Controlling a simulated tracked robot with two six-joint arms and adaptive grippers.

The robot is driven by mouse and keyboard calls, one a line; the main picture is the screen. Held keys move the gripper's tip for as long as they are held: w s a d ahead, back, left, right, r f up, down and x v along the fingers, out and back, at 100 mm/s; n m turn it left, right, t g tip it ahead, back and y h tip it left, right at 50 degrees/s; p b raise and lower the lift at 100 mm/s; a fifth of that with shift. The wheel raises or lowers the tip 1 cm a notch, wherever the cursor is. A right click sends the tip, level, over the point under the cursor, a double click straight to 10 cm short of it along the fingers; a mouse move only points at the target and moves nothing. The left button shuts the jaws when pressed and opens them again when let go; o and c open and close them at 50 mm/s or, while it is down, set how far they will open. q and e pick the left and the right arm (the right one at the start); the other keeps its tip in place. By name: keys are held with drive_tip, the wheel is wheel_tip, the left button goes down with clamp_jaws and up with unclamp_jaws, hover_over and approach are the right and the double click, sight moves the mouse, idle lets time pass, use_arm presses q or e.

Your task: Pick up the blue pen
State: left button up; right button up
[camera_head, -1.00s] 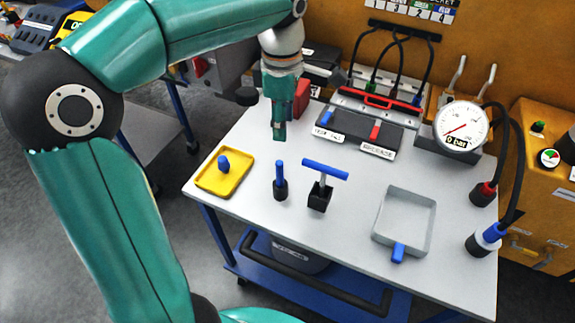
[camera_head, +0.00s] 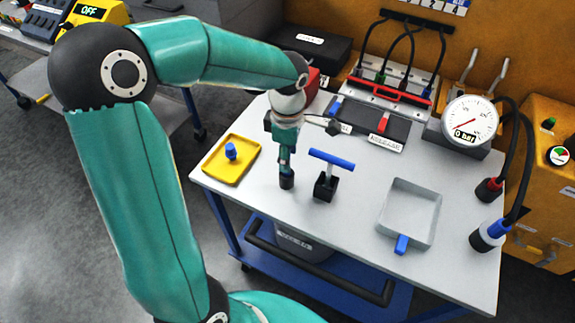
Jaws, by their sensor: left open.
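The blue pen stands in a small black holder (camera_head: 287,181) on the white table. In the earlier frame the pen showed upright there; now it is almost wholly hidden behind my left gripper. My left gripper (camera_head: 287,163) points down directly over the holder, its fingers open at the pen's height. I cannot tell whether the fingers touch the pen. My right gripper is not in view.
A yellow tray (camera_head: 242,173) with a blue knob (camera_head: 231,151) lies left of the holder. A blue T-handle (camera_head: 331,159) on a black block stands close on the right. A grey square tray (camera_head: 437,214) lies further right. A pressure gauge (camera_head: 470,121) stands behind.

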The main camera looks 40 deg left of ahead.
use_arm(q)
drive_tip(key=shift+s+f, duration=0.1)
drive_tip(key=shift+f, duration=1.4)
clamp_jaws()
drive_tip(key=shift+r, duration=0.15)
